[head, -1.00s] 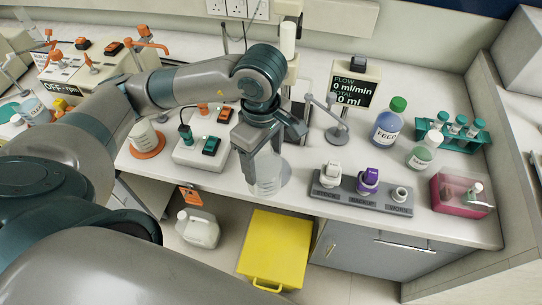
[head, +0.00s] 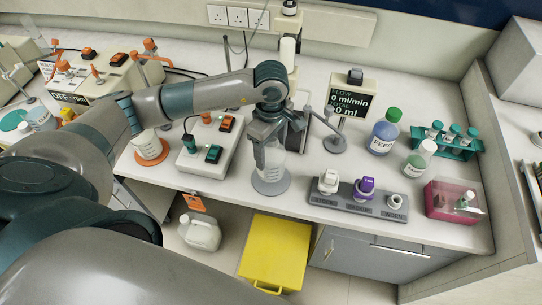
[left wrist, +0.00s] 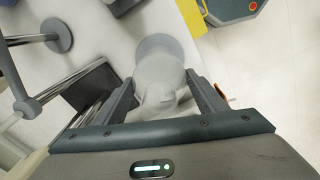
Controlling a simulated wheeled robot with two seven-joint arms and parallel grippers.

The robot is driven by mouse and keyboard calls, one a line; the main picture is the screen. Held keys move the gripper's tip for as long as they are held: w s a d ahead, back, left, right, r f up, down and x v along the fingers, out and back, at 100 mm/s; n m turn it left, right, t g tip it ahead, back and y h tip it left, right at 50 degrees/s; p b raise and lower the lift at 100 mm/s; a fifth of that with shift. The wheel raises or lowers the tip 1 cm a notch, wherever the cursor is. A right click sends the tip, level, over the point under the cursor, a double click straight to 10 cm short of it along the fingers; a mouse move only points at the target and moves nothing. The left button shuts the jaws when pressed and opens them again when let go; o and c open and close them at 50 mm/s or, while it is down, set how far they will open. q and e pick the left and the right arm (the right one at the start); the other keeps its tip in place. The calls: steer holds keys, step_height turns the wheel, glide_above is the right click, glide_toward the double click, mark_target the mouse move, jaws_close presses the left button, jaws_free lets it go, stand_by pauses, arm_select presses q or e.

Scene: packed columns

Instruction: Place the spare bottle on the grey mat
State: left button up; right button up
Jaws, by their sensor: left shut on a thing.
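My left gripper (head: 267,140) points down and is shut on a clear, see-through bottle (head: 272,162), likely the spare bottle. In the left wrist view the bottle (left wrist: 158,76) sits upright between the two fingers (left wrist: 160,98), its narrow neck toward the palm. The round grey mat (head: 271,187) lies on the bench directly under the bottle, and its far rim also shows in the left wrist view (left wrist: 158,40). The bottle's base overlaps the mat; I cannot tell whether they touch. My right gripper is not in view.
A white switch box (head: 208,145) stands left of the mat, a grey rack with caps (head: 358,203) to its right. A stand (head: 335,143) and the flow display (head: 350,98) are behind right. The bench's front edge is close; a yellow bin (head: 273,252) is below.

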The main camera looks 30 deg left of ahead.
arm_select(q)
steer(key=shift+f+p, duration=0.25)
steer(key=shift+p, duration=0.05)
step_height(320, 180, down, 3)
steer(key=shift+r+p, duration=0.1)
steer(key=shift+p, duration=0.75)
steer(key=shift+f, duration=0.3)
steer(key=shift+f, duration=0.25)
steer(key=o, duration=1.1)
steer(key=shift+r, duration=0.1)
